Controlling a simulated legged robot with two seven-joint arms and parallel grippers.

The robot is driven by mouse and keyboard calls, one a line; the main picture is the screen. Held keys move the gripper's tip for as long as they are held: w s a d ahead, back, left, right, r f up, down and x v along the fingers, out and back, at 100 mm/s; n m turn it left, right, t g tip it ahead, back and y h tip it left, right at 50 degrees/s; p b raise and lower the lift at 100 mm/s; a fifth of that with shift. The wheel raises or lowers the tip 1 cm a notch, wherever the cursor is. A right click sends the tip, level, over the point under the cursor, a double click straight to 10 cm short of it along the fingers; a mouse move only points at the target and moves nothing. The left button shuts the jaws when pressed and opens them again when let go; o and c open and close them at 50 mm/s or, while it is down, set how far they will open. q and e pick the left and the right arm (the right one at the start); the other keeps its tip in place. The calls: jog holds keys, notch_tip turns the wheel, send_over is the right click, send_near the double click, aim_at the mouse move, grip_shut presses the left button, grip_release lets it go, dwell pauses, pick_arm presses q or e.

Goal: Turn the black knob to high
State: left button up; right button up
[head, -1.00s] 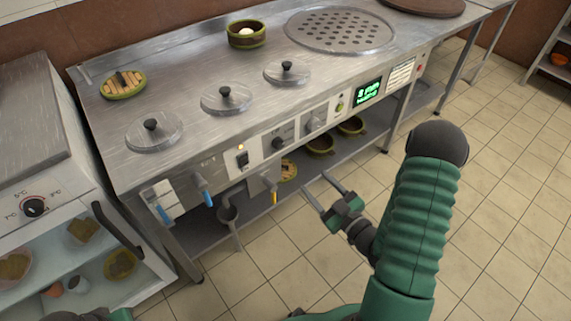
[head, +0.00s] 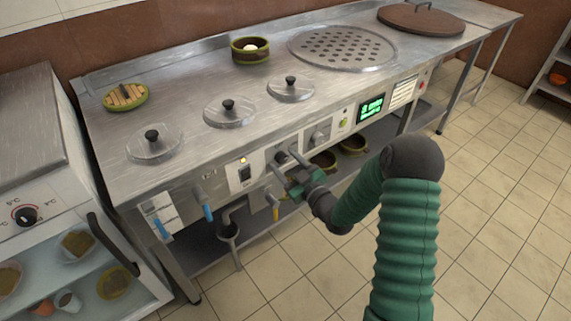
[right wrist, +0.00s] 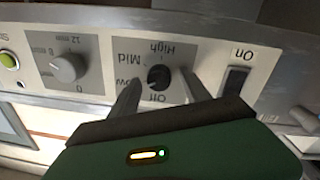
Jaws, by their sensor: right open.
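In the head view the knob (head: 281,156) is on the stove's front panel, partly crowded by my right gripper. My right gripper (head: 283,161) is open, its fingers reaching toward the panel. In the right wrist view its fingers (right wrist: 160,88) stand on either side of the knob, with gaps showing. My left gripper is out of view.
A grey timer knob (right wrist: 68,68) and a black On switch (right wrist: 236,80) flank the black knob. Below the panel are a yellow-handled tap (head: 275,208) and blue-handled taps (head: 207,210).

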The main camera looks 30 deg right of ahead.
grip_shut()
dwell(0.4)
